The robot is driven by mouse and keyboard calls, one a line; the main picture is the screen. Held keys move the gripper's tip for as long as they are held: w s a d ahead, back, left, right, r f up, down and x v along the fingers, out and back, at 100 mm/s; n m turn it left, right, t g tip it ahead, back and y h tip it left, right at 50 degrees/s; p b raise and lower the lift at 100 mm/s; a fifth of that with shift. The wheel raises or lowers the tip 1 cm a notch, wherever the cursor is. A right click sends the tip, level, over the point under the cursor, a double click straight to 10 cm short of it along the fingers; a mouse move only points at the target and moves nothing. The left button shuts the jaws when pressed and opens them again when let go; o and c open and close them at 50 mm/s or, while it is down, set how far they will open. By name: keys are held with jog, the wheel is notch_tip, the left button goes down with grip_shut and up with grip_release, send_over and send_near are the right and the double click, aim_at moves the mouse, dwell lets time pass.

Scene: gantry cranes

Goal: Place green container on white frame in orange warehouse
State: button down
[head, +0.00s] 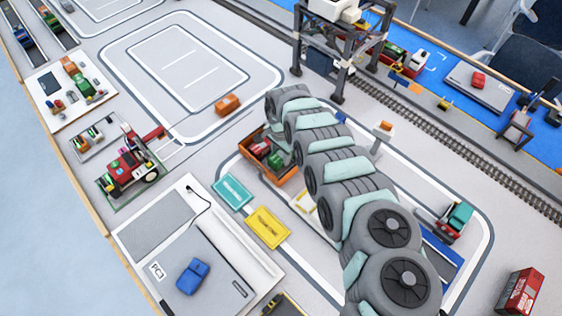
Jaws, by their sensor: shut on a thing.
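The orange warehouse (288,178) is an open orange box left of the middle, partly covered by my grey and teal arm. A green container (275,160) shows inside it, close beside a red container (262,150). My gripper (280,153) reaches down into the box at the green container and is shut on it. The fingertips are mostly hidden by my arm. I cannot make out the white frame inside the box; the containers and arm cover much of its floor.
A small orange block (228,104) lies behind the warehouse. Teal (232,191) and yellow (268,228) plates lie in front. A dark gantry crane (340,45) stands behind over the rails. A red tractor (127,170) is at left, and a blue block (193,277) sits on the front platform.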

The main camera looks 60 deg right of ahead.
aim_at(282, 154)
notch_tip(282, 154, down, 4)
jog(key=shift+r+b, duration=0.1)
jog(key=shift+b, duration=0.8)
jog(key=shift+f, duration=0.3)
jog(key=shift+r, duration=0.15)
jog(key=shift+f, duration=0.2)
jog(key=c, duration=0.8)
grip_release()
jog(key=shift+c, duration=0.2)
jog(key=shift+r, duration=0.15)
notch_tip(282, 154, up, 10)
jog(key=p, duration=0.3)
jog(key=shift+s+d+f, duration=0.1)
jog(key=shift+f, duration=0.1)
jog(key=shift+r, duration=1.25)
